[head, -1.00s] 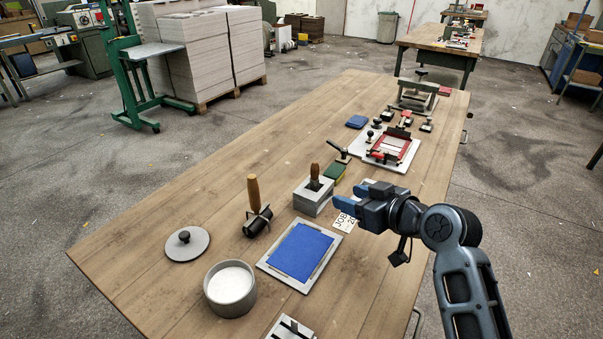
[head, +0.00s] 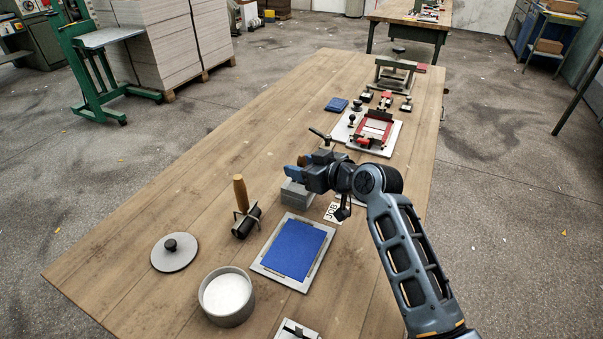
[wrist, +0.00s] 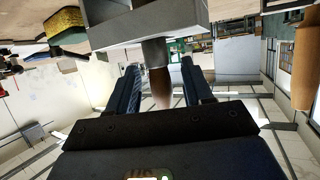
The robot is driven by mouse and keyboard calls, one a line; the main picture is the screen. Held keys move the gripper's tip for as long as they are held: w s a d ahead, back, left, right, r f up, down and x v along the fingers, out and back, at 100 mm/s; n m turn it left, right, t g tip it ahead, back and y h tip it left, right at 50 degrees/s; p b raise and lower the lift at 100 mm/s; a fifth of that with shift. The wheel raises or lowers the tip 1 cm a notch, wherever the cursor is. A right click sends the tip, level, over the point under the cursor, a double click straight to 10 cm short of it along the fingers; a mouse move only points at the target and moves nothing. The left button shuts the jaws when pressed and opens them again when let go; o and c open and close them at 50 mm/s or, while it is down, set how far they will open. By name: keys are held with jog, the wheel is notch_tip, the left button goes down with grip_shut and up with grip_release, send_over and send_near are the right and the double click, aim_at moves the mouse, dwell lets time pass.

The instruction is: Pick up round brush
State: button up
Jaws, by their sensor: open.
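The round brush (wrist: 160,88) shows in the wrist view, which looks upside down. Its brown handle and dark collar come out of a grey box (wrist: 150,28), so it stands upright in that box. My gripper (wrist: 158,72) is open, with one blue finger on each side of the brush handle. I see no finger closed on it.
An ink roller with a wooden handle (head: 241,194) stands left of the box. A blue pad on a grey plate (head: 262,262), a round pot (head: 226,317) and a lid (head: 174,256) are nearer. A red-framed press (head: 374,130) is farther back. The table's left side is clear.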

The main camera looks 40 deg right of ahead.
jog(key=shift+w+f, duration=0.1)
jog(key=shift+w, duration=0.15)
jog(key=shift+c, duration=0.5)
grip_shut()
notch_tip(320, 180, up, 10)
jog(key=shift+r, duration=0.1)
dwell(0.3)
